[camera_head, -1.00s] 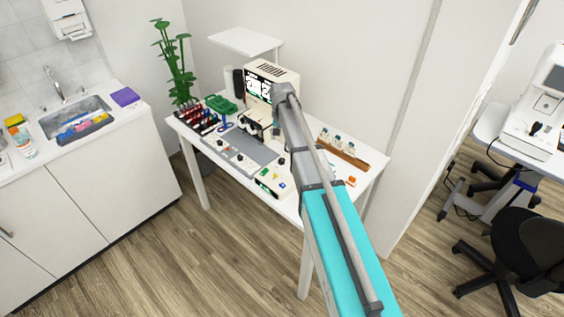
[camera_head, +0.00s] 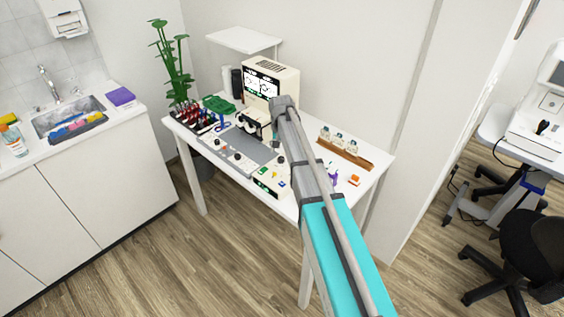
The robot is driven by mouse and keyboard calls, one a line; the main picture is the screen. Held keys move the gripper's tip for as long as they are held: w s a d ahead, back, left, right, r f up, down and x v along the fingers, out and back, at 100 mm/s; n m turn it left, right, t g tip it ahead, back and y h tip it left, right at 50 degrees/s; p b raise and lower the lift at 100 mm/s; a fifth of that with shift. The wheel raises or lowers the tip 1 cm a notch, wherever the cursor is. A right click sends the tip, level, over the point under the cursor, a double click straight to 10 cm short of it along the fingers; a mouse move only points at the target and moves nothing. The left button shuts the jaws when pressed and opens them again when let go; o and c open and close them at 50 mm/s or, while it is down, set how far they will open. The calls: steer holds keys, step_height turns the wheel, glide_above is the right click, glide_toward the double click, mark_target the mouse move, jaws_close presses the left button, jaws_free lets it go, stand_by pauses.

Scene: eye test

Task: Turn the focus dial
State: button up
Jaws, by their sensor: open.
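A cream eye-test device (camera_head: 287,84) with a lit screen (camera_head: 262,84) and black eyepieces (camera_head: 249,126) stands at the back of the white table. A grey panel (camera_head: 247,146) with small dark knobs (camera_head: 237,157) lies in front of it. A cream control box (camera_head: 267,182) with green and yellow marks and a dark knob (camera_head: 281,160) sits at the table's front edge. I cannot tell which knob is the focus dial. My arm reaches over the table, and its far joint overlaps the device's right side. My gripper is hidden behind the arm.
Racks of dark and red items (camera_head: 193,116), a green case (camera_head: 219,104) and a plant (camera_head: 172,65) are at the left. A brown holder with small pieces (camera_head: 345,154), a purple item (camera_head: 333,175) and an orange piece (camera_head: 354,180) are at the right.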

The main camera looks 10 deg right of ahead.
mark_target(281, 158)
steer(key=shift+f+b, duration=1.9)
steer(key=shift+f, duration=0.3)
jaws_close()
